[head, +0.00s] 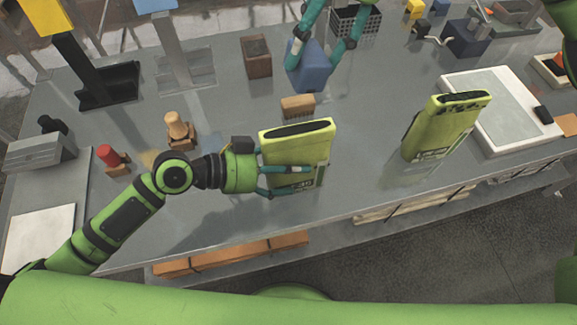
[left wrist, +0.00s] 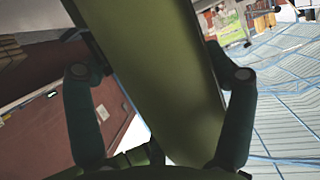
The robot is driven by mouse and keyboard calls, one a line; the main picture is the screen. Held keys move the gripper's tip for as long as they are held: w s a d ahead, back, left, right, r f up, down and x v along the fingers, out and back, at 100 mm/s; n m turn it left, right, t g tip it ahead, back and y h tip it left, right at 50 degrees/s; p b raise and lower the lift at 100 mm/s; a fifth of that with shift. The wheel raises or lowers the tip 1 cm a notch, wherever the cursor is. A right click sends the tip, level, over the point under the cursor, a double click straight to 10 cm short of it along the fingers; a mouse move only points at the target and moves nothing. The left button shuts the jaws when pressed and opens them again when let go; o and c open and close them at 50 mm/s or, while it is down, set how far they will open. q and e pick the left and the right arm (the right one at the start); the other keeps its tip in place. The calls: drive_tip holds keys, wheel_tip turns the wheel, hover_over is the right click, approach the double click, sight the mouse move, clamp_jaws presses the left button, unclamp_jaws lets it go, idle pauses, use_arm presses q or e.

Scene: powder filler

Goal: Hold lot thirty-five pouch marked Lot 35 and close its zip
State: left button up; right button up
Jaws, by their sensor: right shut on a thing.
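A yellow-green pouch (head: 290,147) with a dark open-looking slot along its top stands upright near the middle of the table. Its front label is partly covered by a finger, and I cannot read it surely. My left gripper (head: 287,180) is open, with its fingers around this pouch. In the left wrist view the pouch (left wrist: 170,80) runs between the spread fingers. A second yellow-green pouch (head: 440,128) stands tilted to the right; its label is too small to read. My right gripper (head: 322,52) is shut on a blue block (head: 309,72) at the back.
A small tan block (head: 298,106) sits just behind the middle pouch. A brown box (head: 256,57), a wooden-handled stamp (head: 179,130) and a red-topped stamp (head: 112,160) stand to the left. A white-framed tray (head: 540,128) lies at right. The table between the pouches is clear.

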use_arm(q)
drive_tip(key=shift+w+d+f, duration=0.1)
drive_tip(key=shift+d, duration=0.1)
use_arm(e)
drive_tip(key=shift+f, duration=0.1)
use_arm(q)
drive_tip(key=shift+d+f, duration=0.1)
drive_tip(key=shift+d, duration=0.2)
drive_tip(key=c, duration=0.4)
idle(0.9)
